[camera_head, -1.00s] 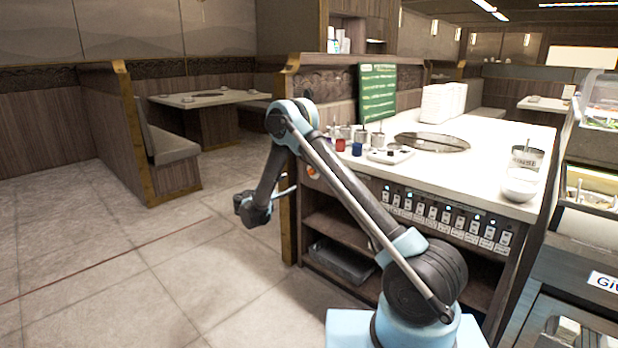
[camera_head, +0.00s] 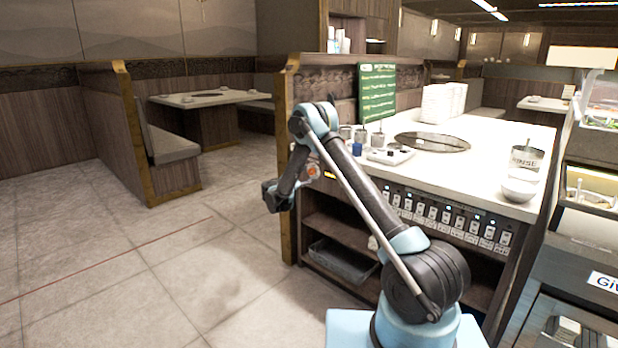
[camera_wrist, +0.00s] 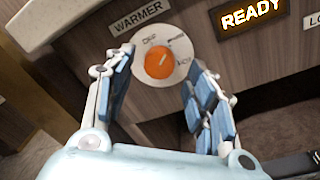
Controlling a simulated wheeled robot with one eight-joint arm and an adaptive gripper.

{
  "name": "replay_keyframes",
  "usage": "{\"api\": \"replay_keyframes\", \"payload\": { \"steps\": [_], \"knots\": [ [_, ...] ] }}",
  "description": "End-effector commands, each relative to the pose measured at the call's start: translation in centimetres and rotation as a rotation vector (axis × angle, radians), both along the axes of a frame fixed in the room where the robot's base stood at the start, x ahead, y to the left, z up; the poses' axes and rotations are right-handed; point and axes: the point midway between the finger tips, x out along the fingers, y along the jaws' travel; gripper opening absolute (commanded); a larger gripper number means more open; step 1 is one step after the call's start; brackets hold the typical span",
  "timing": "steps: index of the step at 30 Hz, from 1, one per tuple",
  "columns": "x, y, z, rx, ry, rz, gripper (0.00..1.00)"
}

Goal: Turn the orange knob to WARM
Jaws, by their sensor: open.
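The orange knob (camera_wrist: 158,62) sits on a round white dial plate on the counter's front panel, in the wrist view. A pale line on it slants toward the upper right, roughly toward the partly legible word at the dial's upper right. A "WARMER" label (camera_wrist: 138,17) is above it. My gripper (camera_wrist: 155,80) is open, its blue-padded fingers on either side of the knob, apart from it as far as I can tell. In the head view the knob (camera_head: 313,171) shows as a small orange spot beside my gripper (camera_head: 284,190).
A lit "READY" sign (camera_wrist: 250,15) is right of the dial. The white countertop (camera_head: 490,150) holds cups, a bowl and a green menu board (camera_head: 377,92). A row of switches (camera_head: 440,215) runs along the front, above an open shelf. The floor at left is clear.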

Motion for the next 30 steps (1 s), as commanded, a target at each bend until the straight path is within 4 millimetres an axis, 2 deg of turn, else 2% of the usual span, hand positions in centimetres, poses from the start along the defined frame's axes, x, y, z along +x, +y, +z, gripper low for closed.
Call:
{"api": "replay_keyframes", "payload": {
  "steps": [6,16,17,21,23,30],
  "knots": [
    [1.6,-1.1,0.0,0.0,0.0,-0.001,0.51],
    [1.8,-1.2,0.0,0.0,0.0,0.0,0.51],
    [1.8,-1.2,0.0,0.0,0.0,0.0,0.48],
    [1.8,-1.2,0.0,0.0,0.0,0.0,0.17],
    [1.8,-1.2,0.0,0.0,0.0,0.0,0.06],
    [1.8,-1.3,-0.1,0.031,-0.023,-0.001,0.06]
  ]
}}
